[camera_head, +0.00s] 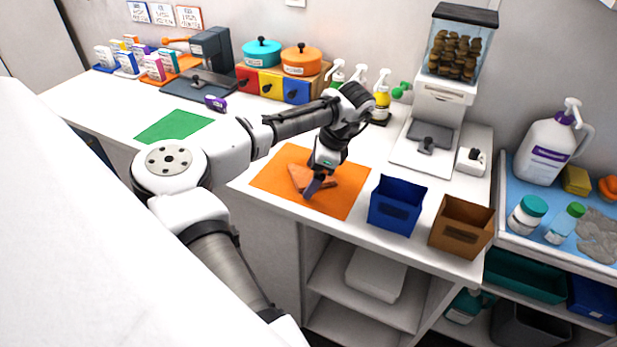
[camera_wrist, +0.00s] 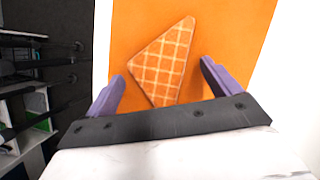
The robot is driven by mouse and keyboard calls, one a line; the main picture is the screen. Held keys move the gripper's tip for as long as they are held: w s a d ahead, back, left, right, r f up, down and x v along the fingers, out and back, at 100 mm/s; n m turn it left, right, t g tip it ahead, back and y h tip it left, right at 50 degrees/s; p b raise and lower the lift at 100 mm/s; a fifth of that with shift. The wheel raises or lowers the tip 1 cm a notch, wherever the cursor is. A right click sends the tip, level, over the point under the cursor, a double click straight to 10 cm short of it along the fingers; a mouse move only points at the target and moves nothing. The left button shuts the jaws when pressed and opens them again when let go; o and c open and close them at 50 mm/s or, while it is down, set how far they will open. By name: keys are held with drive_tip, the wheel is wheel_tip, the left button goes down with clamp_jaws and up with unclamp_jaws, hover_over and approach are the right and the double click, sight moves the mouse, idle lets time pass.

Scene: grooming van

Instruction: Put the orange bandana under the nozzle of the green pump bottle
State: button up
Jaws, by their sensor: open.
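The orange bandana is a folded triangle with a pale check (camera_wrist: 163,62), lying flat on an orange mat (camera_wrist: 235,25). It also shows in the head view (camera_head: 297,177), partly hidden by my gripper. My gripper (camera_head: 313,187) is open, low above the mat. In the wrist view its two purple fingers (camera_wrist: 162,85) stand apart on either side of the bandana's near end. Several pump bottles with white heads stand at the back of the counter. The leftmost (camera_head: 336,84) shows some green and is partly hidden by my arm.
A blue bin (camera_head: 397,205) and a brown bin (camera_head: 462,222) stand right of the mat. A yellow pump bottle (camera_head: 383,99) and a treat dispenser (camera_head: 440,105) stand behind. A green mat (camera_head: 174,126) on the left is bare. My arm crosses over the counter.

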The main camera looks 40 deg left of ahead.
drive_tip(key=c, duration=1.1)
